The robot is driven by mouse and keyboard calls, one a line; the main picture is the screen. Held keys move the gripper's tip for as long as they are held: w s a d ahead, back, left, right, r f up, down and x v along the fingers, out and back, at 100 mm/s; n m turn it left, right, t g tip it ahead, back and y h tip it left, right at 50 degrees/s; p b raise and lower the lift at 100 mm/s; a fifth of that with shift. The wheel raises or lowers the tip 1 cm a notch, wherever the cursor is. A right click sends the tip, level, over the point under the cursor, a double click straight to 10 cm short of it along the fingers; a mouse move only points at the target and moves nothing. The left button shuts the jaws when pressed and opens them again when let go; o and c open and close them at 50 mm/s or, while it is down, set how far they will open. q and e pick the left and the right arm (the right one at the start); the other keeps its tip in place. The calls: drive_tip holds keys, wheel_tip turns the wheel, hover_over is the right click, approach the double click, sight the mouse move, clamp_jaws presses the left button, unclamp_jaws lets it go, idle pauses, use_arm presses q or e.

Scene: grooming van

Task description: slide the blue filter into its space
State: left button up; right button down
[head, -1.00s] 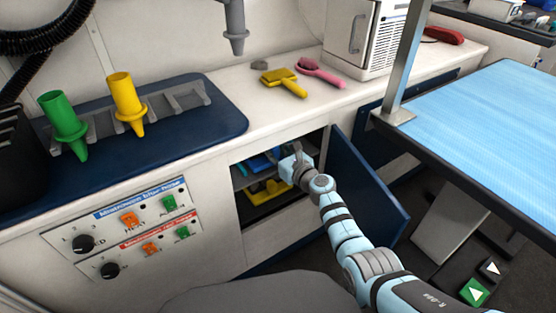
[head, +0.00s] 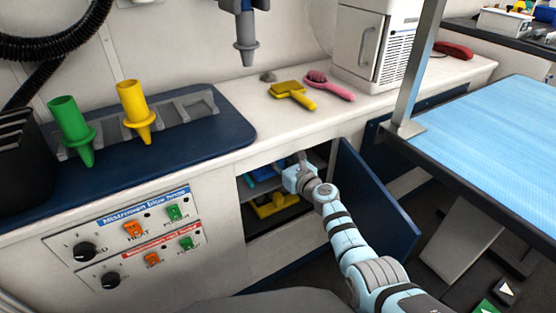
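A blue thing (head: 262,173), which may be the blue filter, shows partly inside the open low cabinet under the counter. It lies on the upper shelf, left of my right gripper (head: 302,160). My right arm comes in from the lower right and its gripper is at the cabinet opening. The fingers are small and partly hidden, so I cannot tell whether they are open or hold anything. No space for the filter can be made out. My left gripper is not in view.
A yellow thing (head: 275,205) lies lower in the cabinet. The dark blue cabinet door (head: 378,205) stands open to the right of my arm. A yellow brush (head: 294,94) and a pink brush (head: 328,86) lie on the counter above. A grooming table (head: 495,130) is at right.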

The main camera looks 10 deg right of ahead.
drive_tip(key=shift+f+b, duration=0.4)
drive_tip(key=shift+f, duration=0.05)
drive_tip(key=c, duration=1.2)
unclamp_jaws()
drive_tip(key=shift+c, duration=0.2)
drive_tip(key=shift+s, duration=0.1)
